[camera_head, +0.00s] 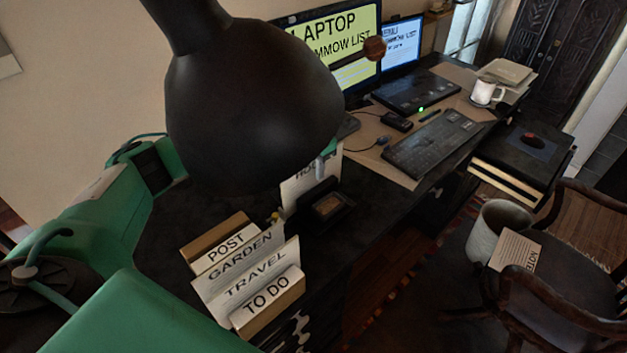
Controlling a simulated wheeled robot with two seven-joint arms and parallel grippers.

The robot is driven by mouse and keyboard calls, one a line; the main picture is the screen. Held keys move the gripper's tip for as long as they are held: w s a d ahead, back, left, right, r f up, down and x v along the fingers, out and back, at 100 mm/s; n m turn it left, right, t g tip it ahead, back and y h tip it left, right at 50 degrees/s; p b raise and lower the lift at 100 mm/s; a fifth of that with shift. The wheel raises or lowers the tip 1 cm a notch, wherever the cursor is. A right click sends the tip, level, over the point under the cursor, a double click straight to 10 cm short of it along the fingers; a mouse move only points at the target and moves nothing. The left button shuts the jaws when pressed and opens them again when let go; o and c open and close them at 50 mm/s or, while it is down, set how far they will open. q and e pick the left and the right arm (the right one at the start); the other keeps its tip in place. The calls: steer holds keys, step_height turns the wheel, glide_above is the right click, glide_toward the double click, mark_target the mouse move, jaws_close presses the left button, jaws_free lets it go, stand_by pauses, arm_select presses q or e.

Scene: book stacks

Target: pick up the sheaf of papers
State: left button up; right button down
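Several paper items show, and I cannot tell for sure which is the sheaf: a pale stack of papers (508,72) at the far end of the desk, a lined sheet marked NOTE (516,252) on the chair, and a partly hidden upright white sheet (300,190) mid-desk. My green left arm comes in from the left and passes behind a large black lamp-like shape. A small grey and green part, seemingly my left gripper (322,165), shows beside the upright sheet. Its fingers are mostly hidden, so its opening and any contact are unclear. My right gripper is out of view.
The black rounded shape (250,105) blocks much of the view. Labelled cards (245,270) stand in front on the desk. A monitor (345,45), keyboard (433,142), mug (487,92), grey bin (496,228) and wooden chair (570,265) lie to the right.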

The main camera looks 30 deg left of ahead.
arm_select(q)
steer(key=shift+f, duration=0.2)
stand_by(0.3)
jaws_close()
